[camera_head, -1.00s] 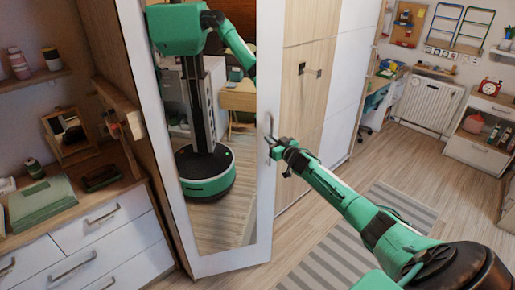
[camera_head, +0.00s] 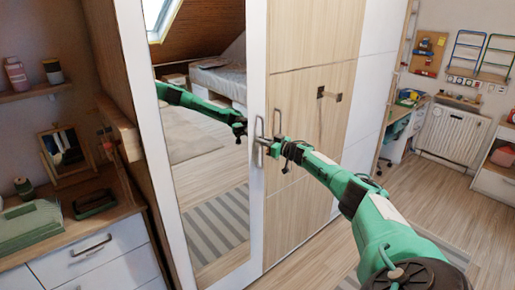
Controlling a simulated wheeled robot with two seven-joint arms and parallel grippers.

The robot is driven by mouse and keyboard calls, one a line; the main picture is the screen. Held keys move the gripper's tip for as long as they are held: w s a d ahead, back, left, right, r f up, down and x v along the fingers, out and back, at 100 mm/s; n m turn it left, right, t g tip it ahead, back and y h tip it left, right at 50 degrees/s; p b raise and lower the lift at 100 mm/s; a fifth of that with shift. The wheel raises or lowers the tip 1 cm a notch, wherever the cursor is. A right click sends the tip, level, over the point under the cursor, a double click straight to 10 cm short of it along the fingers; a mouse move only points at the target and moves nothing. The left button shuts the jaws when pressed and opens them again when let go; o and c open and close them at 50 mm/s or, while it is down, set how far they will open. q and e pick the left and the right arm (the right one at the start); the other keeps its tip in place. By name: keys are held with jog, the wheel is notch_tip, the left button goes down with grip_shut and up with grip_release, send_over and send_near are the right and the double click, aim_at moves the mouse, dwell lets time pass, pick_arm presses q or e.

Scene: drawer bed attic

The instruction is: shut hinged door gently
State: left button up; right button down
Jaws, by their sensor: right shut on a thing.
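The hinged door (camera_head: 256,205) is a tall white-framed wardrobe door with a mirror (camera_head: 205,150) on it. Its free edge lies along the wooden wardrobe door (camera_head: 300,190) to its right, and I see no clear gap between them. The mirrored door's handle (camera_head: 258,128) is a slim upright bar near that edge. My right gripper (camera_head: 264,144) is shut on this handle at its lower part, partly hiding it. The wooden door has its own upright handle (camera_head: 277,122) just beside it. My left gripper is not in view; the mirror shows a reflected green arm.
Wooden floor (camera_head: 440,210) at right is open, with a radiator (camera_head: 452,132) behind.

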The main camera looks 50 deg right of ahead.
jog(key=shift+w+d+r, duration=0.1)
jog(key=shift+w+r, duration=0.15)
jog(key=shift+r, duration=0.15)
jog(key=c, duration=1.8)
grip_release()
jog(key=shift+w, duration=0.2)
jog(key=shift+c, duration=0.2)
jog(key=shift+s+f, duration=0.1)
jog(key=shift+f, duration=0.1)
jog(key=s+d+b, duration=0.1)
jog(key=s+b, duration=0.1)
jog(key=s, duration=1.1)
jog(key=shift+s+d, duration=0.25)
jog(key=shift+s, duration=0.05)
